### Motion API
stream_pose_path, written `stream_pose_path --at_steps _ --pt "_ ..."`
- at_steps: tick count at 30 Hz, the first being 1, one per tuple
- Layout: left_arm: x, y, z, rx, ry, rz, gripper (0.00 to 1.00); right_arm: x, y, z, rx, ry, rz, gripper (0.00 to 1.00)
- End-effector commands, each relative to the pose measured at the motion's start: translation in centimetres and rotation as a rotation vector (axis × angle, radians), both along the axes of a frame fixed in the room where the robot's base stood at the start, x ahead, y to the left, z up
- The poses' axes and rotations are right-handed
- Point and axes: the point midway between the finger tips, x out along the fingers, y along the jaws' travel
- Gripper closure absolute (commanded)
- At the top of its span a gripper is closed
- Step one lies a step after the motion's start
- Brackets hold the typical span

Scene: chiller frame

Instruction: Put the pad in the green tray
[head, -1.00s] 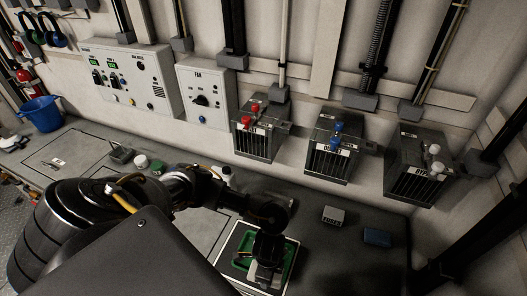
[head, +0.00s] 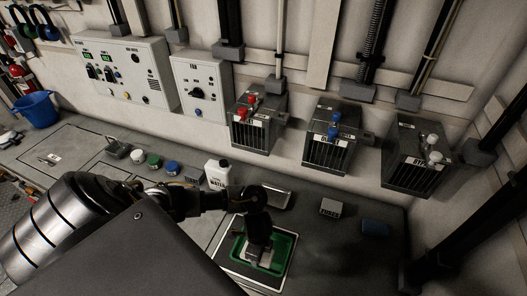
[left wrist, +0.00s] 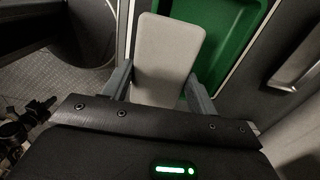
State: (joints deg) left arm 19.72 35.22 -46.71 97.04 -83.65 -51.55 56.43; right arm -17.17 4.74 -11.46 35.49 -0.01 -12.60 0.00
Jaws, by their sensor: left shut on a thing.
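The pad (left wrist: 168,55) is a light grey rounded rectangle in the left wrist view, held between the two fingers of my left gripper (left wrist: 160,85). The green tray (left wrist: 222,28) lies beyond and beneath it. In the head view my left gripper (head: 262,252) points down over the green tray (head: 285,243), which sits on a white-edged square on the bench. Part of the pad (head: 266,258) shows there, over the tray. I cannot tell whether the pad touches the tray floor. My right gripper is in neither view.
A white water bottle (head: 217,173), a green-lidded jar (head: 153,160) and a blue-lidded jar (head: 172,168) stand behind my arm. A fuses box (head: 330,207) and a blue box (head: 375,227) lie right of the tray. Wall units hang above.

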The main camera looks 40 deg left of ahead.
Motion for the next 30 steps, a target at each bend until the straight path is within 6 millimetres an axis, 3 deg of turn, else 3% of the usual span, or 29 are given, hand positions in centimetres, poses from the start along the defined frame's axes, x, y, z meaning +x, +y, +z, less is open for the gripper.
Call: stream_pose_path --at_steps 3,7,17,24,30 --pt "2.0 0.8 -3.3 -0.002 0.002 0.005 0.63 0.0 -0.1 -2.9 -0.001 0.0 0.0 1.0" --pt "3.6 1.5 -4.9 -0.001 0.001 0.003 0.63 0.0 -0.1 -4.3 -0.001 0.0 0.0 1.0" --pt "4.7 1.9 -5.7 0.0 0.0 0.0 0.63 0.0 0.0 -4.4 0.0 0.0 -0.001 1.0" --pt "5.0 2.1 -8.8 0.0 0.002 0.002 0.63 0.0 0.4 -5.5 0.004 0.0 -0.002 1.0" --pt "5.1 2.1 -9.2 -0.001 0.0 0.0 0.63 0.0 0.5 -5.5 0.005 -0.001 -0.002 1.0"
